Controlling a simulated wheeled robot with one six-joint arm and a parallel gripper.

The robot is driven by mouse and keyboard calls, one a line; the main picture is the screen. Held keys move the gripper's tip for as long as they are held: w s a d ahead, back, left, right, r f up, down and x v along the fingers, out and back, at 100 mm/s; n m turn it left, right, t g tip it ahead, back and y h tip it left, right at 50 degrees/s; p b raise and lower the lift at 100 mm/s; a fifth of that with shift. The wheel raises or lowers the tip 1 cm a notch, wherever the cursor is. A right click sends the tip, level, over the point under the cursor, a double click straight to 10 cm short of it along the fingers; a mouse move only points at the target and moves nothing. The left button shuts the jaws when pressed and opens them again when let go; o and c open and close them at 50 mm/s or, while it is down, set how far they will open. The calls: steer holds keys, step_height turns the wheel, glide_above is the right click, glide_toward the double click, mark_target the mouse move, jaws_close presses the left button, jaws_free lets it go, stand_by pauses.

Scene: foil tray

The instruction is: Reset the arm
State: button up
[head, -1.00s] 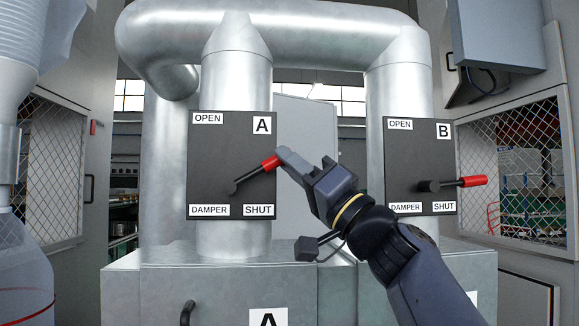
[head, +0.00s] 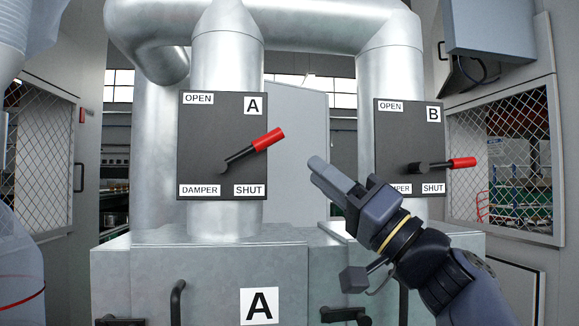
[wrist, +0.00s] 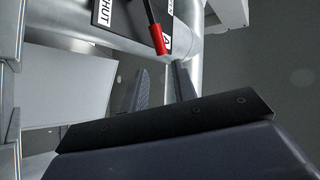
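My gripper (head: 318,168) is in the gap between the two damper panels, to the right of and a little below the red grip of lever A (head: 266,140). It is clear of the lever. In the wrist view its two fingers (wrist: 162,85) stand apart with nothing between them. Lever A slants up to the right on the black panel A (head: 206,135). Its red end also shows in the wrist view (wrist: 159,40), beyond the fingers. Lever B (head: 461,162) points nearly level to the right on panel B (head: 400,135), above my wrist.
Silver ducts (head: 226,65) rise behind the panels. A metal housing (head: 150,262) with a dark handle (head: 177,300) and an "A" label stands below. Mesh-fronted cabinets (head: 500,150) flank both sides. My forearm comes in from the lower right.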

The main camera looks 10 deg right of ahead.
mark_target(279, 139)
steer(key=shift+v, duration=0.85)
steer(key=p+x, duration=0.2)
steer(key=x, duration=0.9)
steer(key=shift+r, duration=0.1)
steer(key=shift+d+f, duration=0.1)
steer(key=shift+f, duration=0.1)
